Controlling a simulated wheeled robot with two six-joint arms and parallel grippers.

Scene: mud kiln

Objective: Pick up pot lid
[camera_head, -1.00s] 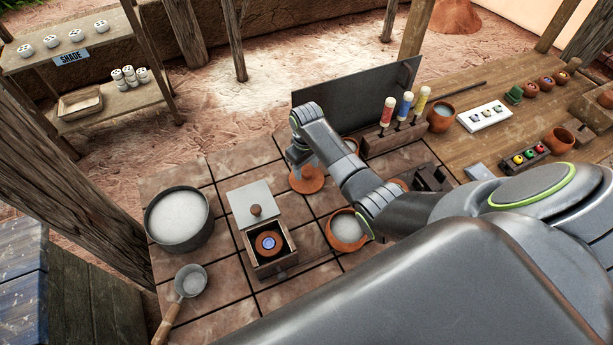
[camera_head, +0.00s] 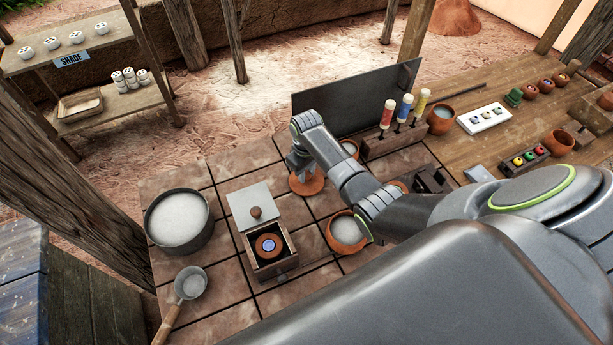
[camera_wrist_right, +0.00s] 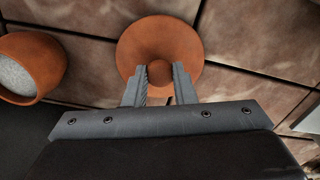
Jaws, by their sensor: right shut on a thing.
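The pot lid (camera_head: 306,186) is a round terracotta disc with a knob at its middle. In the head view it is under my right gripper (camera_head: 303,170), near the back of the tiled table, and part of it is hidden by the gripper. In the right wrist view the lid (camera_wrist_right: 188,42) faces the camera, and the fingers of my right gripper (camera_wrist_right: 159,76) are shut on its knob (camera_wrist_right: 160,68). I cannot tell whether the lid touches the tiles. My left gripper is not in view.
A wooden box (camera_head: 284,263) with a terracotta piece inside stands on the tiles (camera_head: 228,290) in front. A large grey pot (camera_head: 152,235) and a ladle (camera_head: 189,283) are at left. A terracotta bowl (camera_head: 346,244) stands to the right. A dark upright panel (camera_head: 350,98) is behind.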

